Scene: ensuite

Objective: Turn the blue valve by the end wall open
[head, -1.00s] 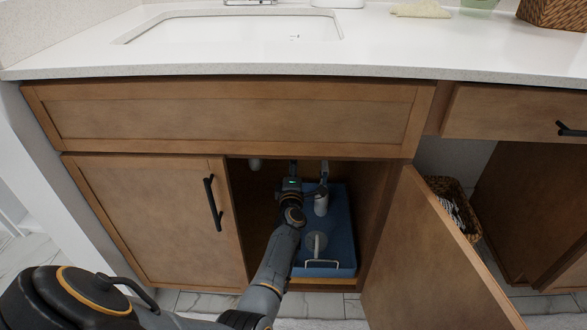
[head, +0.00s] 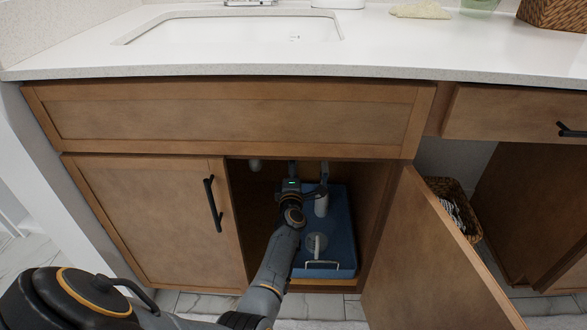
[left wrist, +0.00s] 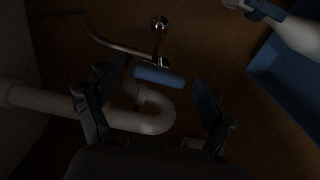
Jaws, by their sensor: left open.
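The blue valve handle (left wrist: 159,77) shows in the left wrist view, an oval blue knob on a metal pipe stub at the cabinet's back wall. My left gripper (left wrist: 152,108) is open, with one finger on each side of the picture and the handle beyond and between them, apart from both fingers. In the head view my left gripper (head: 291,188) is inside the open sink cabinet, and the valve cannot be made out there. My right gripper is not in view.
A white curved drain pipe (left wrist: 150,118) runs close behind the fingers. A blue tray (head: 338,235) with bottles stands right of my arm. The open cabinet door (head: 430,260) is on the right; the closed door (head: 155,215) is on the left.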

